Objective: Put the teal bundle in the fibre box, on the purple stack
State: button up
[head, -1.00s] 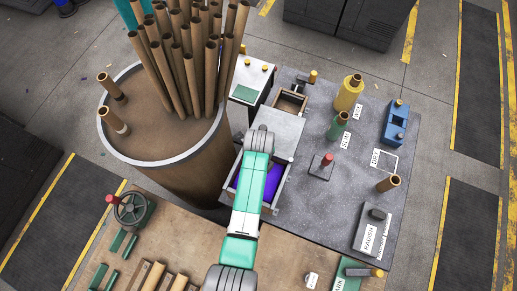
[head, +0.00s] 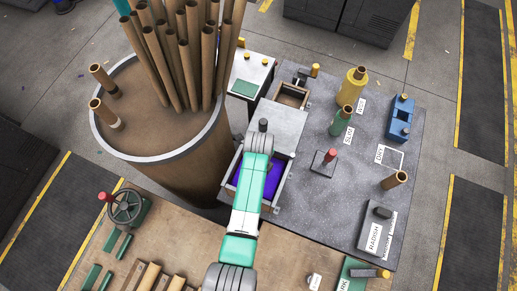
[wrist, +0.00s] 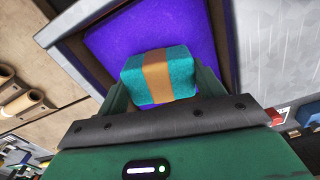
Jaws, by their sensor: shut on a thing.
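The teal bundle (wrist: 133,80), a small block with an orange band around its middle, is in the wrist view. My gripper (wrist: 163,84) is shut on it, with a green finger on each side. The purple stack (wrist: 108,43) fills the fibre box (wrist: 78,62) behind and around the bundle in that view. I cannot tell whether the bundle touches the stack. In the head view my arm covers the gripper and the bundle. The purple stack (head: 271,181) and the box's rim (head: 284,190) show beside the arm.
A large drum (head: 165,170) with several tall tubes stands close left of the box. A grey plate (head: 284,130) lies just beyond the box. The speckled table on the right holds a yellow bottle (head: 346,91), a green bottle (head: 338,124) and a blue block (head: 397,118).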

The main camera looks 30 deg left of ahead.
jog(key=shift+f+b, duration=0.35)
jog(key=shift+f, duration=0.1)
jog(key=o, duration=1.2)
jog(key=shift+o, duration=0.2)
notch_tip(320, 180, up, 8)
jog(key=shift+f, duration=0.1)
